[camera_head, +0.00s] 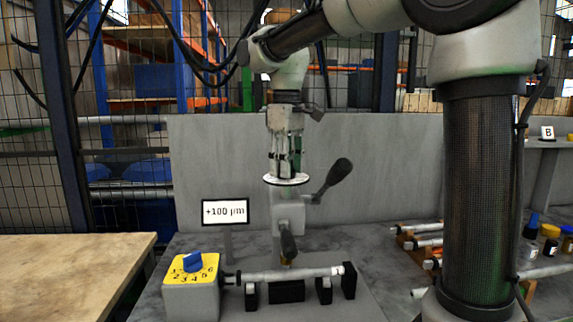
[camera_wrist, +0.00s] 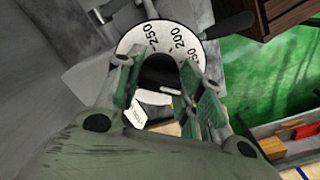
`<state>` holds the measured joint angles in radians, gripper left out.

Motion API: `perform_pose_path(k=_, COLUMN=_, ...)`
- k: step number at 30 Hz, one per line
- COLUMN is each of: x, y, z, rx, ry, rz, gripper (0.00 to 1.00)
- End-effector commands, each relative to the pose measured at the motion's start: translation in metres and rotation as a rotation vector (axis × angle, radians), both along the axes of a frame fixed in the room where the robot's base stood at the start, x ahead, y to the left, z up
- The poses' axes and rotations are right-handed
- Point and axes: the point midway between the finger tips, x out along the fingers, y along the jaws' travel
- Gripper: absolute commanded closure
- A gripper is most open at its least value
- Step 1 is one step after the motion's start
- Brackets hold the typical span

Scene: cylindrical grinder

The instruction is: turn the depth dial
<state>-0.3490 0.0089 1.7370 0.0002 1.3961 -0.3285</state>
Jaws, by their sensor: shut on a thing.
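The depth dial is a flat white disc (camera_head: 286,180) on top of a grey post with a black-handled crank. In the wrist view the dial (camera_wrist: 150,35) shows black numbers, among them 200 and 250, around a dark central knob (camera_wrist: 160,72). My gripper (camera_head: 287,170) points straight down onto the dial from above. In the wrist view its green-padded fingers (camera_wrist: 160,95) stand on either side of the knob and are shut on it. The finger contact is partly hidden.
A yellow selector box (camera_head: 190,278) with a blue knob stands at lower left, beside a rod (camera_head: 290,274) on black supports. A crank handle (camera_head: 334,178) sticks out close to the right of my gripper. Racked rods and bottles (camera_head: 551,240) stand at right.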

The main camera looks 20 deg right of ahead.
Motion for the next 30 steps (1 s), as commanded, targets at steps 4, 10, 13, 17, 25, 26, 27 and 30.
perform_pose_path(k=4, x=0.000, y=0.000, z=0.000, rx=0.000, ry=-0.001, rz=-0.001, gripper=0.53)
perform_pose_path(k=10, x=0.000, y=0.000, z=0.000, rx=0.000, ry=-0.001, rz=-0.001, gripper=0.41)
perform_pose_path(k=13, x=0.000, y=0.000, z=0.000, rx=-0.001, ry=-0.001, rz=-0.001, gripper=0.41)
perform_pose_path(k=17, x=0.000, y=0.000, z=0.003, rx=0.000, ry=-0.001, rz=-0.001, gripper=0.41)
perform_pose_path(k=25, x=0.001, y=0.000, z=0.049, rx=0.002, ry=-0.005, rz=-0.001, gripper=0.41)
perform_pose_path(k=26, x=0.001, y=0.000, z=0.056, rx=0.002, ry=-0.005, rz=-0.001, gripper=0.41)
perform_pose_path(k=27, x=0.001, y=0.000, z=0.065, rx=0.002, ry=-0.005, rz=-0.001, gripper=0.41)
perform_pose_path(k=30, x=0.001, y=0.000, z=0.086, rx=0.001, ry=-0.004, rz=-0.001, gripper=0.41)
